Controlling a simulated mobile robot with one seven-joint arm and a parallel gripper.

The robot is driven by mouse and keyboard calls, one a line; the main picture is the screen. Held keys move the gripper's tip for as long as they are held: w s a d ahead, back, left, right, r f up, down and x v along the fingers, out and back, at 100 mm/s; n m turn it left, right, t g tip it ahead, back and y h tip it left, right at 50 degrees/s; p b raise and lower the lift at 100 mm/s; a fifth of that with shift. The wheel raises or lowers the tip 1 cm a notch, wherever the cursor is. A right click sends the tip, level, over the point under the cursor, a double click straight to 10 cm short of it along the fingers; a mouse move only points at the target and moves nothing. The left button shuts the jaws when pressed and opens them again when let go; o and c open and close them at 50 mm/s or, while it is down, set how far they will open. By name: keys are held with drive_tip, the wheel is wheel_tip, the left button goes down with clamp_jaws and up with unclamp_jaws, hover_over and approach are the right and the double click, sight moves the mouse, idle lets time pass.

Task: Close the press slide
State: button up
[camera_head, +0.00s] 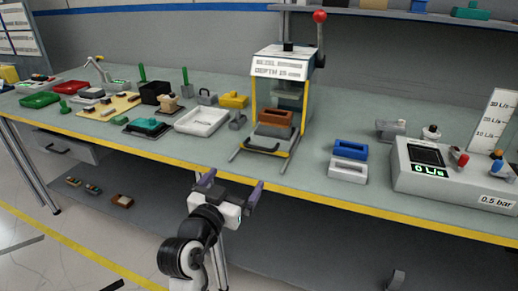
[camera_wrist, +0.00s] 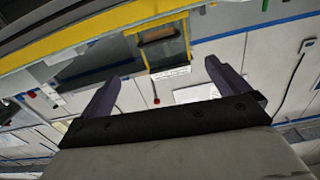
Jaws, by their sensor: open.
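The press (camera_head: 283,95) stands on the bench at the centre in the head view, with yellow side frames, a white label and a red-knobbed lever (camera_head: 319,38) at upper right. Its slide (camera_head: 267,146) sits low at the front with a dark handle, apparently pulled out toward the bench edge, and carries a brown block (camera_head: 274,124). My gripper (camera_head: 232,186) is open and empty, in front of the bench edge and lower left of the slide, not touching it. In the wrist view the two purple fingers (camera_wrist: 165,80) are apart, and the press (camera_wrist: 160,45) shows upside down beyond them.
Blue (camera_head: 351,149) and white (camera_head: 348,170) hollow blocks sit right of the press. A flow meter box (camera_head: 455,178) stands farther right. A white tray (camera_head: 202,121) and several small parts lie to the left. The yellow bench edge (camera_head: 330,201) runs between my gripper and the slide.

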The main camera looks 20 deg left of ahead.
sight(258, 149)
drive_tip(key=shift+n, duration=0.3)
drive_tip(key=w+p, duration=0.1)
drive_tip(key=w, duration=0.3)
drive_tip(key=w+p, duration=0.1)
drive_tip(key=w, duration=0.4)
drive_tip(key=w+p, duration=0.1)
drive_tip(key=w, duration=0.3)
drive_tip(key=shift+w+d+r+p, duration=0.1)
drive_tip(key=shift+w+d+p, duration=0.2)
drive_tip(key=shift+c, duration=0.3)
